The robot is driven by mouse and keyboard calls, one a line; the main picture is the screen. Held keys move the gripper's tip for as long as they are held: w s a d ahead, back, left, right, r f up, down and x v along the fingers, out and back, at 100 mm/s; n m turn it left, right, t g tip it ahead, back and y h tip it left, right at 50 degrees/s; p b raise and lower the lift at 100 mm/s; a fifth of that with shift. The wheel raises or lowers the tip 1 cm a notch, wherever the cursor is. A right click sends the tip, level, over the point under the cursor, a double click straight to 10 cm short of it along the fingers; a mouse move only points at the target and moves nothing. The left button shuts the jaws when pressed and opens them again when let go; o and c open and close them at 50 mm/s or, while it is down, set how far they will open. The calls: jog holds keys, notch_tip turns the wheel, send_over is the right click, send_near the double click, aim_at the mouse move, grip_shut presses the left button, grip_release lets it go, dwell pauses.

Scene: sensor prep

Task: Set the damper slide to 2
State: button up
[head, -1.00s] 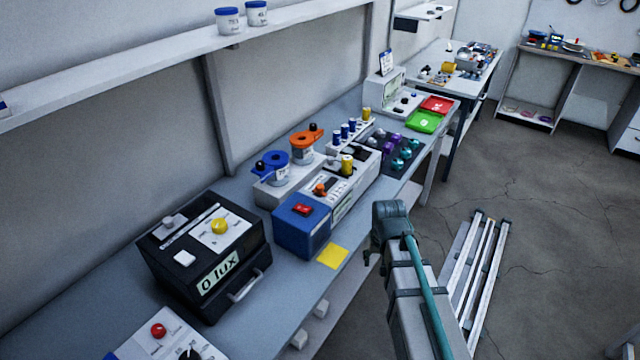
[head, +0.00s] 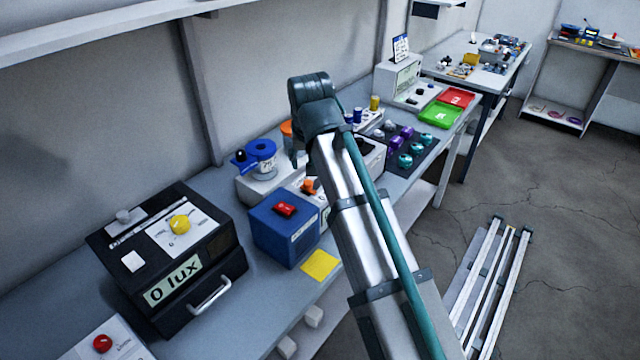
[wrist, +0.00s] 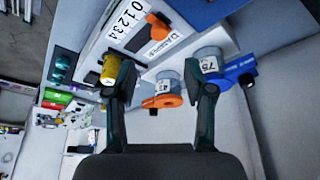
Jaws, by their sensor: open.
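The damper slide has an orange knob (wrist: 157,25) on a white panel (wrist: 88,52) with the printed scale 0 to 4 (wrist: 126,21) in the wrist view. The knob appears to sit near the 0 end of its dark slot. In the head view the knob (head: 309,186) is just left of my arm, and the scale is hidden. My gripper (wrist: 161,72) is open and empty, its fingers apart. In the wrist view the knob lies beyond the fingertips, toward the top. In the head view my gripper (head: 299,150) is above the bench, mostly hidden by my wrist.
An orange-ringed jar (wrist: 163,101) and a blue-ringed jar (wrist: 208,62) stand close to the fingers. A yellow cylinder (wrist: 109,69) is beside the left finger. A blue box (head: 285,228) with a red switch and a black lux box (head: 172,255) stand on the bench.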

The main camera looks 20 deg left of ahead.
aim_at(308, 182)
jog(key=p+x, duration=0.2)
jog(key=x, duration=0.9)
jog(key=shift+w, duration=0.15)
grip_shut()
